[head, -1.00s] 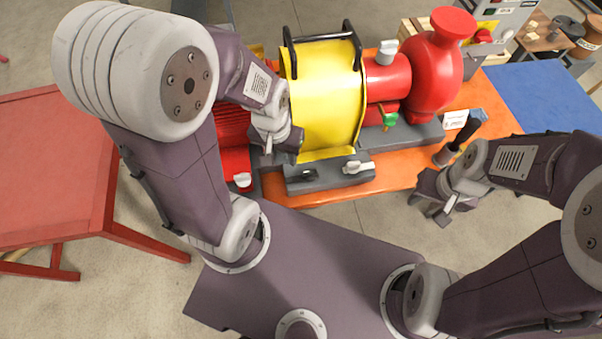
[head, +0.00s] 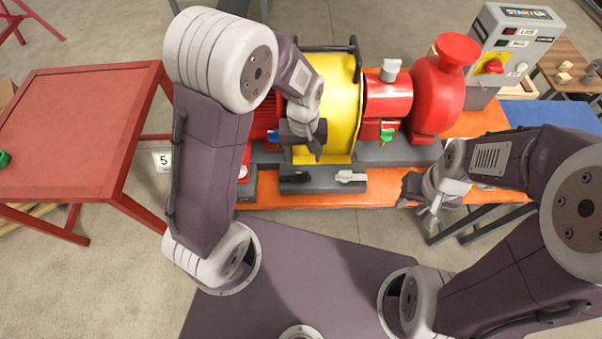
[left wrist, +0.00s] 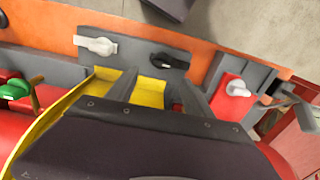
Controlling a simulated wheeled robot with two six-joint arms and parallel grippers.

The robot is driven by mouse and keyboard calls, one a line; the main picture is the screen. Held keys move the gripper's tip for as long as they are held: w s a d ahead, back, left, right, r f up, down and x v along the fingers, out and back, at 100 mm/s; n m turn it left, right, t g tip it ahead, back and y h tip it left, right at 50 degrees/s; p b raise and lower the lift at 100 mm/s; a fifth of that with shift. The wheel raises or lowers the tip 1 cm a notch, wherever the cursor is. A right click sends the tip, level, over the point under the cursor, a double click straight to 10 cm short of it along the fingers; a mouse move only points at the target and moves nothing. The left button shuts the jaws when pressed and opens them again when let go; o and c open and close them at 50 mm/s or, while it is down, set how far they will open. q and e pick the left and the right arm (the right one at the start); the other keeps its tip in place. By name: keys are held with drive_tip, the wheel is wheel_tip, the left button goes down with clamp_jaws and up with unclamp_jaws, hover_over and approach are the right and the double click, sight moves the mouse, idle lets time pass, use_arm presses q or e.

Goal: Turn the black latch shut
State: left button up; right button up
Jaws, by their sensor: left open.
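The black latch (head: 296,178) sits on a grey block at the front of the orange skid, below the yellow guard. Its handle lies roughly along the block's length. It also shows in the left wrist view (left wrist: 168,62), just past my fingertips. A white latch (head: 350,176) is beside it on the right in the head view, and left of it in the left wrist view (left wrist: 95,45). My left gripper (head: 300,150) is open and empty, above and behind the black latch, apart from it. My right gripper (head: 421,205) appears open and empty near the skid's front edge.
The yellow guard (head: 333,110) and red pump (head: 437,90) stand behind the latches. A green handle (head: 387,133) and blue handle (head: 274,137) are close by. A red table (head: 75,130) is at left; the starter box (head: 515,45) is at back right.

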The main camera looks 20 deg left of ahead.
sight(302, 172)
use_arm(q)
drive_tip(key=shift+a+f, duration=0.25)
drive_tip(key=shift+a, duration=0.05)
wheel_tip(302, 172, down, 9)
drive_tip(key=shift+d+r+p, duration=0.1)
drive_tip(key=shift+p, duration=0.2)
drive_tip(key=shift+d, duration=0.1)
clamp_jaws()
